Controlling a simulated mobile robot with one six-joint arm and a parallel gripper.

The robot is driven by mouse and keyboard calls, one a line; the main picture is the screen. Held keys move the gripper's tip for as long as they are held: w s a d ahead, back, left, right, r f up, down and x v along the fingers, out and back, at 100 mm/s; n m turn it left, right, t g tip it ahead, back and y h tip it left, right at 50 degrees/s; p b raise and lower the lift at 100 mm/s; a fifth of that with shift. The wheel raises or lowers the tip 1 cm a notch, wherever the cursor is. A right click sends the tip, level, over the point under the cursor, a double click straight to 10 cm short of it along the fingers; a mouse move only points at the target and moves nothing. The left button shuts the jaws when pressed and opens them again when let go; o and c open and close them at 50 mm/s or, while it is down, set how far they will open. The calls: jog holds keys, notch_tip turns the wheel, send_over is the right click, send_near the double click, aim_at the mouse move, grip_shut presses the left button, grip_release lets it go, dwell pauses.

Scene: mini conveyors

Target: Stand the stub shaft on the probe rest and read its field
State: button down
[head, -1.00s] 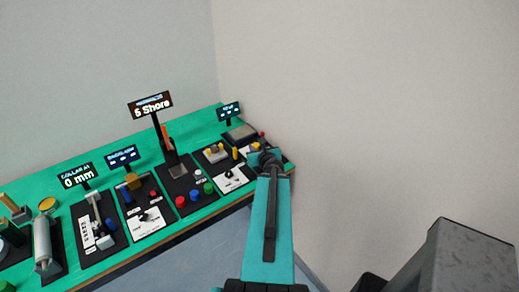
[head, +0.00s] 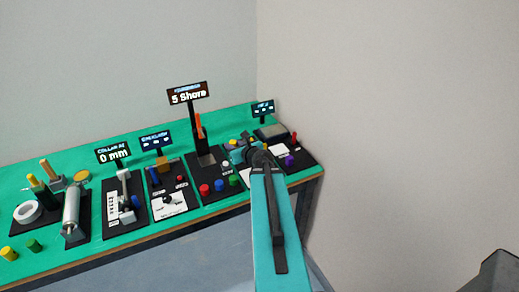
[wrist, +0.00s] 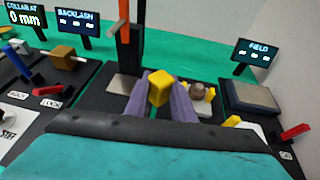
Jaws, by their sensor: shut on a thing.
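My gripper (wrist: 160,98) has its two grey-purple fingers closed on a yellow block-like piece (wrist: 160,90) in the wrist view. I cannot tell for sure whether this is the stub shaft; its lower part is hidden. A rounded grey-brown piece (wrist: 198,89) with yellow posts beside it is just right of the fingers. The field station has a FIELD display (wrist: 257,52) and a grey pad (wrist: 252,96) on a black base, right of my gripper. I cannot make out which part is the probe rest. In the head view the wrist hides much of this area.
The tall Shore stand (head: 196,130) with an orange bar is close behind and left of my gripper. Backlash (head: 154,140) and collar (head: 112,152) stations stand farther left. A red lever (wrist: 296,132) and a purple knob (head: 290,160) are at the right. A wall bounds the bench there.

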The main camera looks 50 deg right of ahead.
jog(key=w+a+r+n+y+b, duration=0.1)
jog(key=w+a+n+y+b, duration=0.25)
jog(key=a, duration=0.85)
jog(key=w+a+n+y, duration=0.35)
jog(key=w+a, duration=0.25)
jog(key=a, duration=0.6)
jog(key=s+a+n+g+y+b, duration=0.1)
jog(key=s+a+n+g+y, duration=0.1)
jog(key=a, duration=0.7)
jog(key=s+a+n+g+y+b, duration=0.1)
jog(key=s+a+n+g+y, duration=0.2)
jog(key=a, duration=0.6)
jog(key=s+n+y, duration=0.1)
jog(key=n+y, duration=0.1)
jog(key=shift+a+r+y, duration=0.15)
jog(key=shift+a+y, duration=0.25)
jog(key=shift+s, duration=0.1)
